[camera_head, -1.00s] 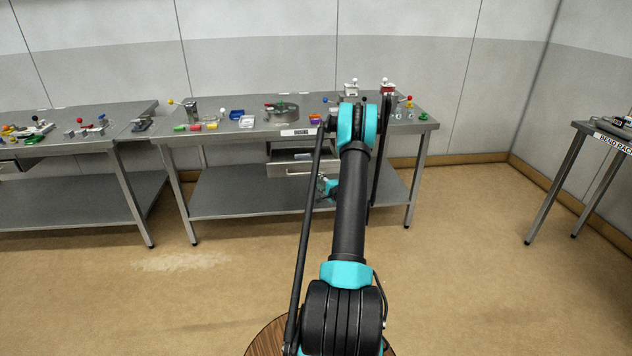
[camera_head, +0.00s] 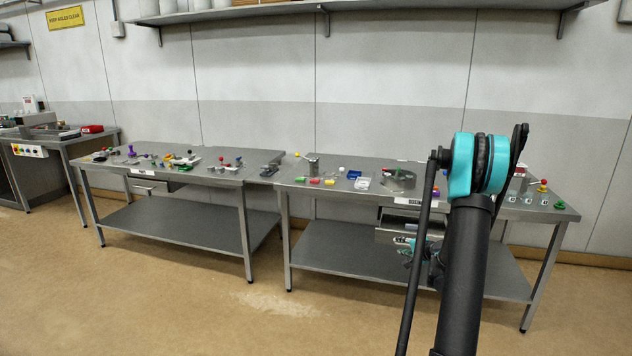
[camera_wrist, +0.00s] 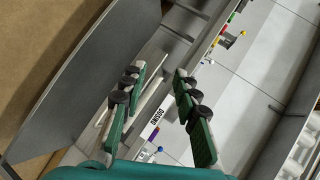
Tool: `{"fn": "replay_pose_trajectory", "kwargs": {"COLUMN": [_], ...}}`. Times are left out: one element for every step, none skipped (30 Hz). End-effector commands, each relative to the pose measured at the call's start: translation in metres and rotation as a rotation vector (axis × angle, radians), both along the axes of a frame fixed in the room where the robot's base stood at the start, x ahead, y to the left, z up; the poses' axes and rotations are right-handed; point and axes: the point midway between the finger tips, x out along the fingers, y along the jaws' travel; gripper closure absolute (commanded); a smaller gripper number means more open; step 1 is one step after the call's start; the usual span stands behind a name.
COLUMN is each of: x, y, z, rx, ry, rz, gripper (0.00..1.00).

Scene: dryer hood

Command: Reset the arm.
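My arm rises on the right of the head view, a dark link with a teal and black joint at its top. My gripper (camera_head: 410,245) shows small and partly hidden behind the arm, in front of the right-hand bench (camera_head: 330,238). In the wrist view my gripper (camera_wrist: 155,95) has two green fingers with black pads, spread apart with nothing between them. Behind the fingers are a bench edge with a white label (camera_wrist: 157,117) and an open drawer, seen tilted.
A wall shelf (camera_head: 260,14) runs above. The open drawer (camera_head: 385,236) juts from the right-hand bench. The front floor is clear.

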Motion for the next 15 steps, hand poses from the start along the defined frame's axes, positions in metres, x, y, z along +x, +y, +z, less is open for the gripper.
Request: {"fn": "replay_pose_trajectory", "kwargs": {"x": [-0.011, -0.018, -0.027, -0.035, -0.042, -0.053, -0.061, -0.07, -0.082, -0.091, -0.101, -0.113, -0.123, -0.133, -0.147], "y": [0.017, 0.025, 0.035, 0.044, 0.051, 0.061, 0.068, 0.075, 0.083, 0.09, 0.096, 0.103, 0.109, 0.114, 0.121], "z": [0.01, 0.014, 0.019, 0.023, 0.027, 0.031, 0.034, 0.037, 0.041, 0.043, 0.045, 0.048, 0.049, 0.051, 0.053], "rx": [-0.036, -0.059, -0.09, -0.112, -0.135, -0.166, -0.19, -0.213, -0.243, -0.267, -0.29, -0.322, -0.345, -0.367, -0.398], "ry": [0.019, 0.031, 0.047, 0.058, 0.07, 0.086, 0.098, 0.109, 0.125, 0.136, 0.148, 0.163, 0.174, 0.185, 0.2], "rz": [0.034, 0.053, 0.077, 0.097, 0.115, 0.14, 0.16, 0.178, 0.202, 0.221, 0.239, 0.263, 0.282, 0.3, 0.322], "gripper": [0.7, 0.7, 0.7, 0.7, 0.7, 0.7, 0.7, 0.7, 0.7, 0.7, 0.7, 0.7, 0.7, 0.7, 0.7]}}
